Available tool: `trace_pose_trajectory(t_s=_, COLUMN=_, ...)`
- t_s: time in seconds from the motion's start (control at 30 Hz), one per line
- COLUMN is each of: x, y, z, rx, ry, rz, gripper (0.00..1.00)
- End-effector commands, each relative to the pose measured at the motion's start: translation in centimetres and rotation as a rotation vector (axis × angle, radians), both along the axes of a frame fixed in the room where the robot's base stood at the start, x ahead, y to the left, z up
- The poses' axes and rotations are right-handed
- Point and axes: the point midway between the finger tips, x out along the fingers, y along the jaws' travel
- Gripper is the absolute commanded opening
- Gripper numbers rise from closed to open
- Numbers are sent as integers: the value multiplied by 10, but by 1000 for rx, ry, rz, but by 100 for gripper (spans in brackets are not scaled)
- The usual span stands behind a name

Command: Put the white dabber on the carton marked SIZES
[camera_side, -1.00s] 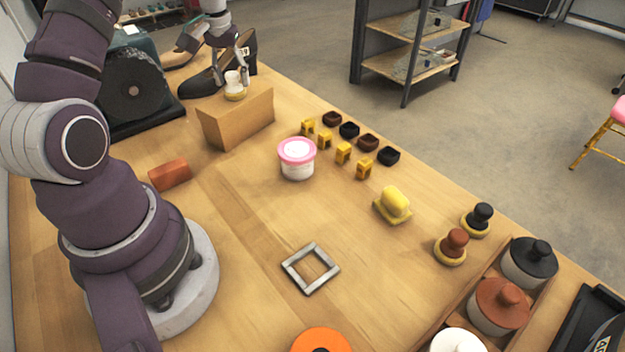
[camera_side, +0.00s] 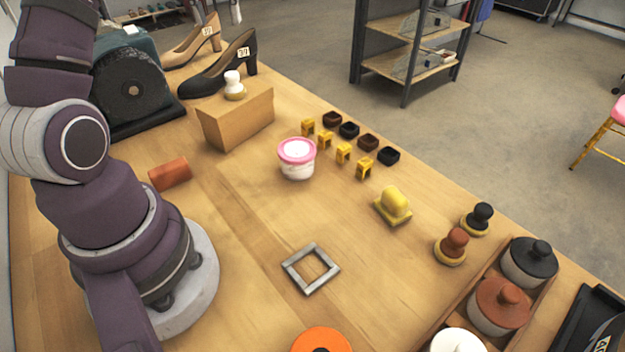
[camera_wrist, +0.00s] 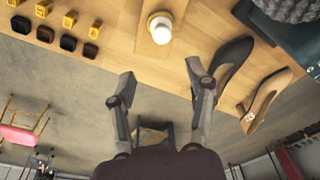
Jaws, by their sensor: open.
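The white dabber (camera_side: 233,86), with a white knob and a tan round base, stands upright on top of the tan carton (camera_side: 238,119). No marking shows on the faces of the carton in view. The dabber also shows from above in the wrist view (camera_wrist: 160,27), on the carton near the top edge. My gripper (camera_wrist: 158,85) is open and empty in the wrist view, its two fingers spread apart and clear of the dabber. In the side view my gripper is out of frame.
A black shoe (camera_side: 218,72) and a beige shoe (camera_side: 191,47) stand behind the carton. A pink-lidded tub (camera_side: 297,158) and several small yellow clips and dark pads are to its right. A red-brown block (camera_side: 169,174) lies in front. The middle of the table is mostly clear.

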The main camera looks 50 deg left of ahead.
Motion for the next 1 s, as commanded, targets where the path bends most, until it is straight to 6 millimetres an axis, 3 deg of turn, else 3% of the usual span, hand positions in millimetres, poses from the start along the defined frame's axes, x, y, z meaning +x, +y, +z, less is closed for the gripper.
trace_pose_trajectory(t_s=0.13, x=4, y=-46, z=21, rx=33, ry=-44, rz=-129, gripper=53)
trace_pose_trajectory(t_s=0.27, x=-8, y=-114, z=33, rx=77, ry=-121, rz=-328, gripper=53)
trace_pose_trajectory(t_s=0.4, x=-45, y=-178, z=22, rx=111, ry=-216, rz=-545, gripper=53)
trace_pose_trajectory(t_s=0.5, x=-70, y=-206, z=4, rx=125, ry=-274, rz=-667, gripper=53)
trace_pose_trajectory(t_s=0.7, x=-92, y=-225, z=-19, rx=132, ry=-323, rz=-769, gripper=53)
trace_pose_trajectory(t_s=1.0, x=-93, y=-225, z=-20, rx=131, ry=-321, rz=-770, gripper=53)
